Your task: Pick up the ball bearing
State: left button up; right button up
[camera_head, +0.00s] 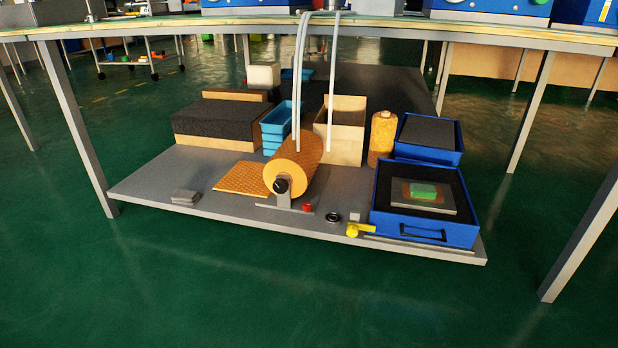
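The ball bearing (333,217) looks like a small dark ring with a lighter centre. It lies flat on the grey lower shelf (150,188) under the bench, near the shelf's front edge. It sits between a small red object on its left and a yellow object on its right, apart from both. Neither of my grippers shows in the head view.
An orange roll (305,165) on a stand is left of the bearing. A red piece (307,207), a yellow piece (354,230) and a blue drawer box (400,225) are close by. The bench top (400,32) overhangs the shelf; table legs (80,135) flank it. The front floor is clear.

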aim_at(332, 219)
jog(key=i+j, duration=0.15)
jog(key=i, duration=0.4)
jog(key=i+j, duration=0.15)
jog(key=i, duration=0.35)
jog(key=i+j, duration=0.15)
jog(key=i, duration=0.4)
jog(key=i+j, duration=0.15)
jog(key=i, duration=0.4)
